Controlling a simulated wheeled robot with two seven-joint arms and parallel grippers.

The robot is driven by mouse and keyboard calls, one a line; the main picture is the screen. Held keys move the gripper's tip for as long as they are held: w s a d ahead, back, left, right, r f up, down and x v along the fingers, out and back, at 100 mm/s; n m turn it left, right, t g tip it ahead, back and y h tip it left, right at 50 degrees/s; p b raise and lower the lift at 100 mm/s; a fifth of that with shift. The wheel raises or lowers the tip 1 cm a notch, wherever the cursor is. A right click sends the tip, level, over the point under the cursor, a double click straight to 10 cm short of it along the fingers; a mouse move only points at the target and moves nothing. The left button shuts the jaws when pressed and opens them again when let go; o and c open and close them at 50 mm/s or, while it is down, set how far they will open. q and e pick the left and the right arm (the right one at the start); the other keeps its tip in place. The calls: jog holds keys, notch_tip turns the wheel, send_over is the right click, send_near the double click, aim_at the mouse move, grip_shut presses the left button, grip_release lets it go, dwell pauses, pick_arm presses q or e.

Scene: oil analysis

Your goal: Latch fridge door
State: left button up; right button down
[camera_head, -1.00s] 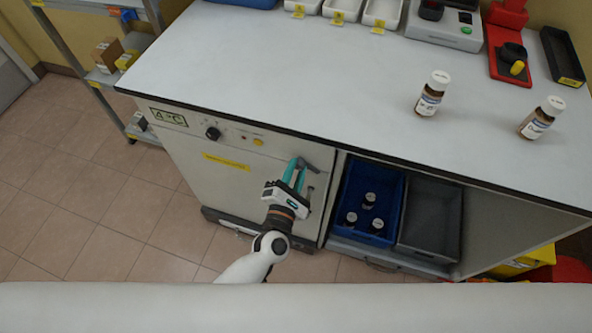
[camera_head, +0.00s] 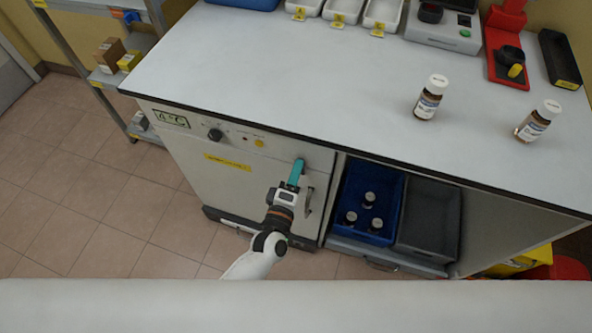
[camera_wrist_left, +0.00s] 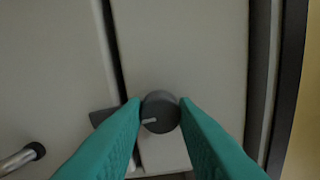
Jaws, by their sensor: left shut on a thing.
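The fridge door (camera_head: 222,190) is the pale front panel under the left of the bench and looks flush with the cabinet. Its bar handle (camera_head: 307,202) is beside my gripper and also shows at the lower left of the left wrist view (camera_wrist_left: 22,158). My left gripper (camera_head: 297,166), with teal fingers, is at the upper right edge of the door. In the left wrist view its fingertips are shut on the dark round latch (camera_wrist_left: 160,112). A dark lever part (camera_wrist_left: 103,116) shows beside the left finger; the fingers hide the rest. My right gripper is not in view.
A knob (camera_head: 215,135) and yellow button (camera_head: 259,143) are above the door. Right of it, an open bay holds a blue crate (camera_head: 350,184) with several bottles and a grey crate (camera_head: 432,218). Two bottles stand on the bench (camera_head: 300,75). The floor at left is clear.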

pick_arm(q)
jog(key=shift+m, duration=0.7)
jog(key=o, duration=1)
jog(key=shift+s, duration=0.1)
jog(key=v, duration=1.2)
jog(key=shift+b, duration=0.45)
jog(key=shift+f, duration=0.1)
